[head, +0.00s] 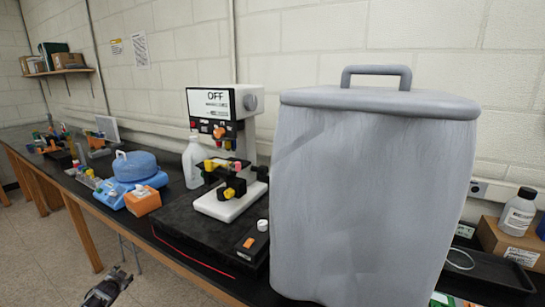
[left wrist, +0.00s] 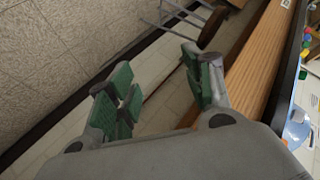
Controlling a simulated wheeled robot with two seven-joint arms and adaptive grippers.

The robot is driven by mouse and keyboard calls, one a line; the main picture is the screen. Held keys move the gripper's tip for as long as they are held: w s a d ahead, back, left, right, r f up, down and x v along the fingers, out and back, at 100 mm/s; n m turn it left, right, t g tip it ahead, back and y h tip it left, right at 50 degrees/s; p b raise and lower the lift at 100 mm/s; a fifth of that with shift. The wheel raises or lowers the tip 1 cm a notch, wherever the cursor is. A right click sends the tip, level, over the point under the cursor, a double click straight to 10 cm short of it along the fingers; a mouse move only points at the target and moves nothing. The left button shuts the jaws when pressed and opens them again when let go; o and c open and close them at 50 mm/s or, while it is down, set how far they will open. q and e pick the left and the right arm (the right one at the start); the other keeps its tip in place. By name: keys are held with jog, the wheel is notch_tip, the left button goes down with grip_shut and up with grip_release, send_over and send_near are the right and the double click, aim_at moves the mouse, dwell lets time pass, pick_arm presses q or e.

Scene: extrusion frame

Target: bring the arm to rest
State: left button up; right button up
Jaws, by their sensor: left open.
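My left gripper (head: 110,283) is at the bottom left of the head view, low and in front of the bench's front edge, over the floor. It is apart from everything on the bench. In the left wrist view its green-padded fingers (left wrist: 165,88) are spread apart with nothing between them, so it is open and empty. My right gripper and right arm are in neither view.
The long black bench (head: 85,196) has a wooden front edge. A large grey lidded bin (head: 365,190) blocks the right side. A microscope-like device (head: 228,205), white bottle (head: 193,165) and blue container (head: 137,167) stand further left. Floor (head: 50,245) is clear beside the gripper.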

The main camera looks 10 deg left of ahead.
pick_arm(q)
jog(key=s+d+f+g+h+b, duration=0.1)
jog(key=s+d+f, duration=0.7)
jog(key=f, duration=0.3)
jog(key=s+d+f+g+h, duration=0.2)
jog(key=s+d+f, duration=0.5)
jog(key=d+f, duration=0.3)
jog(key=s+d+f+g+h+b, duration=0.1)
jog(key=s+d+f, duration=0.65)
jog(key=f, duration=0.45)
jog(key=s+d+f+g+h, duration=0.1)
jog(key=s+d+f, duration=0.4)
jog(key=s+d, duration=0.4)
jog(key=s+d+f+g+h, duration=0.15)
jog(key=s+d+f, duration=0.4)
jog(key=s, duration=0.55)
jog(key=s+d+f+g+b, duration=0.1)
jog(key=s+d, duration=0.2)
jog(key=s, duration=0.8)
jog(key=shift+g, duration=0.35)
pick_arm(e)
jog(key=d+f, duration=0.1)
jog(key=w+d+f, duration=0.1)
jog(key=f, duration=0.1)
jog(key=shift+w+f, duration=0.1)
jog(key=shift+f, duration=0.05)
